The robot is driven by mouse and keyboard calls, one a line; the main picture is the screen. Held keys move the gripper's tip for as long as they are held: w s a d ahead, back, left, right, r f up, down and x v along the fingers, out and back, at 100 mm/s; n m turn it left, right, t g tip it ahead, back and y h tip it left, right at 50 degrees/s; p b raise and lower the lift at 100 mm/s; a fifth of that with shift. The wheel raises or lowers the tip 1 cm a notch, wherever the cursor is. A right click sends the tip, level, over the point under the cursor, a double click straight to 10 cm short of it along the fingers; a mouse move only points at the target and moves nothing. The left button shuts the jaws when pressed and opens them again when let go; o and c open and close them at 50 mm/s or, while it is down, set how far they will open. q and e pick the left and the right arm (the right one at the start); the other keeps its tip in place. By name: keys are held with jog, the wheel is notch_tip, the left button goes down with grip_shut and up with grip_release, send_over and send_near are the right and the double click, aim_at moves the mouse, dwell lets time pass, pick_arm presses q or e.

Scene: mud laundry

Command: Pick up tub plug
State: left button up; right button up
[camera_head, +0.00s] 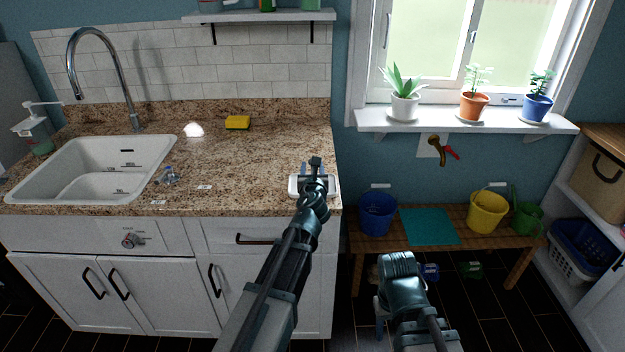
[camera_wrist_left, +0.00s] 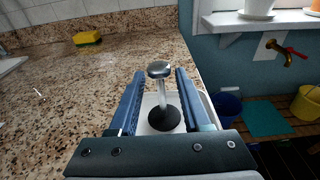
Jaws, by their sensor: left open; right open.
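The tub plug (camera_wrist_left: 164,118) stands upright in the left wrist view, with a black rubber base, a pale stem and a shiny metal knob. It is on a white tray (camera_wrist_left: 203,102) at the counter's right edge. My left gripper (camera_wrist_left: 160,73) is open, its blue fingers on either side of the plug with gaps showing. In the head view my left arm reaches to the tray (camera_head: 296,187) and largely hides the plug. My right gripper (camera_head: 382,315) is open and empty, low in front of the bench.
The granite counter (camera_head: 255,160) carries a sink (camera_head: 60,190), a yellow sponge (camera_head: 238,122) and small clear items (camera_head: 168,176). A wooden bench (camera_head: 475,243) with a blue bucket (camera_head: 377,214) and a yellow bucket (camera_head: 487,212) stands right. A windowsill (camera_head: 465,123) with potted plants is above.

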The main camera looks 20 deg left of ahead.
pick_arm(q)
jog(key=x, duration=0.4)
jog(key=shift+s, duration=0.15)
grip_shut()
